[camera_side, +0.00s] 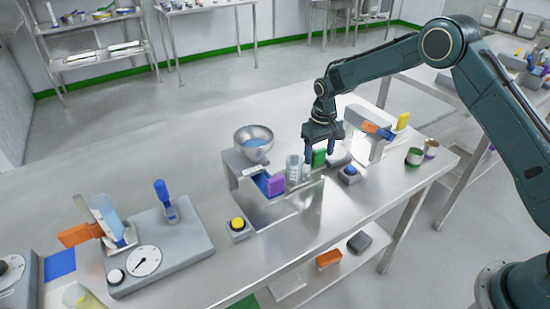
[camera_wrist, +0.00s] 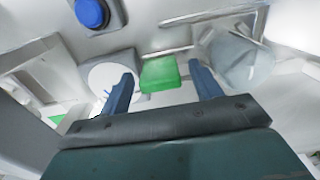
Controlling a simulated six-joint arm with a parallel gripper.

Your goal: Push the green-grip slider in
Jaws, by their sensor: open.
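The green grip (camera_side: 319,158) is a small block near the middle of the steel table, partly behind my fingers in the side view. In the wrist view the green grip (camera_wrist: 160,74) shows between and beyond my two fingers. My gripper (camera_side: 320,154) points down over it, open, with a finger towards each side of the grip. In the wrist view my gripper (camera_wrist: 163,84) shows a gap between each finger and the grip. I cannot tell how high the fingertips are above it. The slider's body is mostly hidden.
A clear beaker (camera_side: 293,169) stands close left of my gripper, beside a purple grip (camera_side: 275,185). A blue button (camera_side: 350,171) is at right, also in the wrist view (camera_wrist: 91,12). A metal bowl (camera_side: 254,152) sits left on a stand. A yellow button (camera_side: 238,224) is nearer.

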